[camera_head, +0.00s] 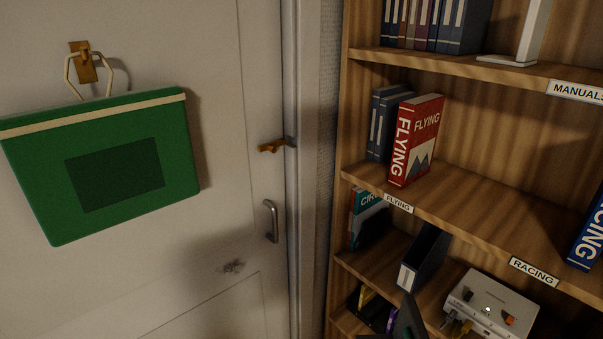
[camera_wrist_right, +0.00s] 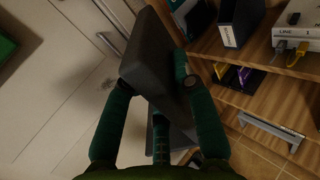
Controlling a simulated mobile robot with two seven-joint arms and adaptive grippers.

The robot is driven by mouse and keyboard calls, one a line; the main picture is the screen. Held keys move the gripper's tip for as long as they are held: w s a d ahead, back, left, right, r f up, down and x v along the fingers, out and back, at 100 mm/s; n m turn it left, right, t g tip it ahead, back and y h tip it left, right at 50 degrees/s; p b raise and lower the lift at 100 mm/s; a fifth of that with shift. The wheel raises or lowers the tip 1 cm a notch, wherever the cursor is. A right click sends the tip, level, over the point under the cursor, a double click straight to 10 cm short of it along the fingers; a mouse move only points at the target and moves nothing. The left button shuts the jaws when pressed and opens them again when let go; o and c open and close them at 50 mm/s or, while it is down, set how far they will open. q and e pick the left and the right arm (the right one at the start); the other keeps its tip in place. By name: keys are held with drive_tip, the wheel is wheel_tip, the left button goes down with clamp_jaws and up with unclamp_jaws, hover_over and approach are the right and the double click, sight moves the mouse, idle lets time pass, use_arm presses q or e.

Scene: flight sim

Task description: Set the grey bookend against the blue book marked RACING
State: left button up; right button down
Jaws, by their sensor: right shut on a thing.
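The blue book marked RACING (camera_head: 588,237) stands at the right edge of the head view, partly cut off, on the shelf with the RACING label (camera_head: 534,270). My right gripper (camera_wrist_right: 157,82) shows in the right wrist view, its dark green fingers shut on the dark grey bookend (camera_wrist_right: 150,52). The bookend is tilted, held in the air in front of the shelves, away from the blue book. A dark grey piece, likely its upper part, shows at the bottom of the head view (camera_head: 409,319). My left gripper is not in view.
A red FLYING book (camera_head: 416,140) leans by dark binders on the same shelf; bare shelf lies between it and the blue book. Below are a dark file holder (camera_head: 425,258) and a white box (camera_head: 490,303) with cables. A door with a green bag (camera_head: 105,165) is at left.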

wheel_tip(320, 180, down, 3)
drive_tip(key=shift+f+b, duration=0.2)
drive_tip(key=shift+b, duration=0.9)
drive_tip(key=shift+f+b, duration=0.25)
drive_tip(key=shift+b, duration=0.1)
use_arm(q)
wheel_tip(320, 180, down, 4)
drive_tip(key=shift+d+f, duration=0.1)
use_arm(e)
drive_tip(key=shift+r, duration=0.1)
